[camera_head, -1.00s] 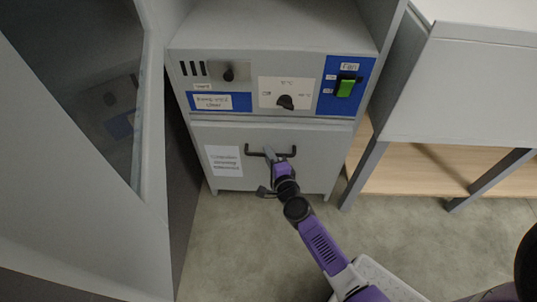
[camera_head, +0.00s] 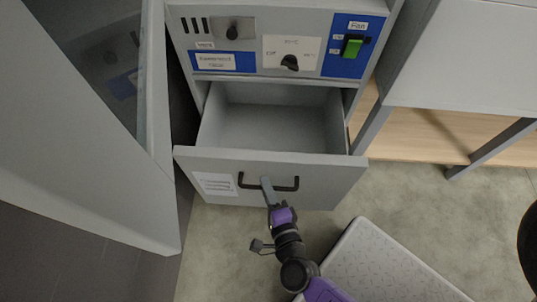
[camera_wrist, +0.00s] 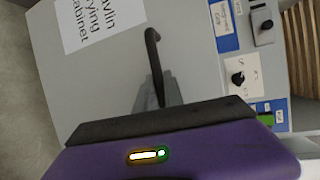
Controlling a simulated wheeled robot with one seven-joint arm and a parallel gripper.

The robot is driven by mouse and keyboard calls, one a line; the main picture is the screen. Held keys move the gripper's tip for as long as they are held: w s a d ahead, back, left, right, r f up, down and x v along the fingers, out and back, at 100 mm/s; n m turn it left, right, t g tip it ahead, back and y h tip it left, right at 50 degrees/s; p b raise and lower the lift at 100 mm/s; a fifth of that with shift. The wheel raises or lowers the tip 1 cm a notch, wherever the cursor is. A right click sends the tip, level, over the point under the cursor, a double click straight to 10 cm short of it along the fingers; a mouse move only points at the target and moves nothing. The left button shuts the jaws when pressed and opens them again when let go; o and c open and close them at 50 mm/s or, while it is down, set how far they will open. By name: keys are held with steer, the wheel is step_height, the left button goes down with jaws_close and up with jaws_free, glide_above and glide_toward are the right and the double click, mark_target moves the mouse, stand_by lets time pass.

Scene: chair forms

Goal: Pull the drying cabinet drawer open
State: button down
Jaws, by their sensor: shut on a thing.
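The drying cabinet drawer (camera_head: 330,175) stands well out of the grey cabinet, and its empty inside shows from above in the head view. Its front carries a black bar handle (camera_head: 285,188) and a white paper label (camera_head: 216,184). My gripper (camera_head: 266,184) is shut on the handle near its middle, with the arm reaching up from below. In the wrist view the black handle (camera_wrist: 153,50) runs down to my gripper (camera_wrist: 158,95), and the drawer front (camera_wrist: 185,45) fills much of the picture. The exact finger contact is partly hidden by the gripper body.
Above the drawer is a control panel with a knob (camera_head: 290,63) and a green fan switch (camera_head: 353,47). An open cabinet door (camera_head: 85,150) stands at the left. A bench with a wooden shelf (camera_head: 430,135) is at the right. Bare floor (camera_head: 395,190) shows to the drawer's right.

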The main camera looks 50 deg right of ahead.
steer(key=s+a, duration=0.6)
steer(key=a, duration=0.1)
steer(key=shift+a, duration=0.3)
steer(key=c, duration=1.5)
jaws_free()
steer(key=shift+o, duration=0.2)
steer(key=p+v, duration=0.1)
steer(key=v, duration=0.6)
steer(key=shift+s+a, duration=0.15)
steer(key=shift+s, duration=0.2)
